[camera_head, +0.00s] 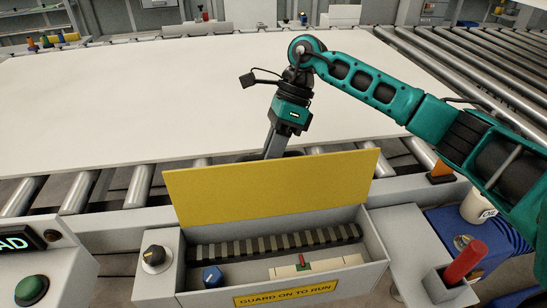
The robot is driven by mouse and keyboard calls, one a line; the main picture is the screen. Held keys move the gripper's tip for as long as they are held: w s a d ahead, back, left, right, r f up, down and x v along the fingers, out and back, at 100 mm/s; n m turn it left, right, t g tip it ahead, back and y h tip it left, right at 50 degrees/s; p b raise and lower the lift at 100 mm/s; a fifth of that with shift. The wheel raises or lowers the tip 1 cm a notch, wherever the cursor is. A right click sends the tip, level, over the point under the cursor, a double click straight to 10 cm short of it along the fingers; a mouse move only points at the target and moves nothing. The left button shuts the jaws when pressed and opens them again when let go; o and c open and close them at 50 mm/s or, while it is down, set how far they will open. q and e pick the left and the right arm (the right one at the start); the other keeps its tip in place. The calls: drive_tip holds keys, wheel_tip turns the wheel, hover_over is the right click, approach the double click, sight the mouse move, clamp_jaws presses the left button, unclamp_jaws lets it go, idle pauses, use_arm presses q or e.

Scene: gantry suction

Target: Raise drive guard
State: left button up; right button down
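The yellow drive guard (271,189) stands up, tilted, along the back edge of the grey drive box (375,245). The box is open on top, and a dark toothed belt (275,243) shows inside. A label reading "GUARD ON TO RUN" (285,293) is on its front. My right gripper (276,146) points down just behind the guard's upper edge. Its fingertips are partly hidden by the guard, so I cannot tell whether they touch it or are open. My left gripper is not in view.
A large white board (150,90) lies on the rollers behind the box. A black knob (154,258) and green button (31,289) are at left. A red handle (465,262), white cup (478,206) and blue surface (445,222) are at right. A blue knob (212,276) sits inside the box.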

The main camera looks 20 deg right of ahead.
drive_tip(key=shift+w+d+f, duration=0.1)
drive_tip(key=shift+w+f, duration=0.1)
drive_tip(key=shift+f, duration=0.35)
drive_tip(key=c, duration=0.9)
unclamp_jaws()
drive_tip(key=shift+w+r, duration=0.1)
drive_tip(key=shift+r, duration=0.05)
drive_tip(key=v, duration=1.3)
drive_tip(key=shift+c, duration=0.2)
